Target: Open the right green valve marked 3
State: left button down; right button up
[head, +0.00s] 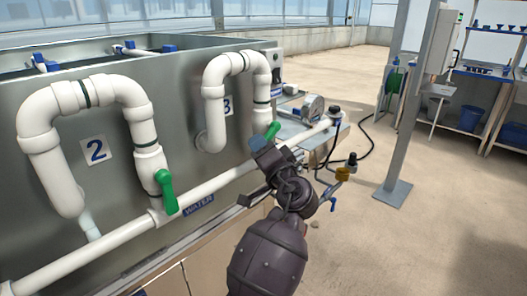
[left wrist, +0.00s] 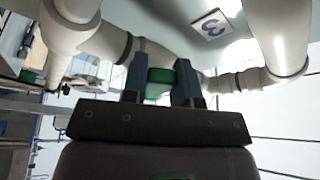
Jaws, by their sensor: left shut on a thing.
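The right green valve (head: 272,131) sits on the white pipe loop beside the label 3 (head: 227,105), which is partly hidden behind the pipe. My left gripper (head: 262,146) is at this valve and covers part of it. In the left wrist view the green handle (left wrist: 160,82) lies between the two fingers of my left gripper (left wrist: 160,85), which are shut on it. The label 3 (left wrist: 212,25) shows upside down there. I cannot tell how far the handle is turned. My right gripper is not in view.
Another green valve (head: 165,190) hangs on the left pipe loop beside the label 2 (head: 95,150). A white horizontal pipe (head: 120,232) runs below along the metal tank. A grey post (head: 397,110) stands on the right. The concrete floor (head: 400,240) at right is mostly clear.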

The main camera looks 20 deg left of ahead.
pick_arm(q)
jog(key=shift+w+f+n, duration=0.1)
jog(key=shift+f+n, duration=0.05)
jog(key=shift+n, duration=0.15)
jog(key=c, duration=0.9)
grip_release()
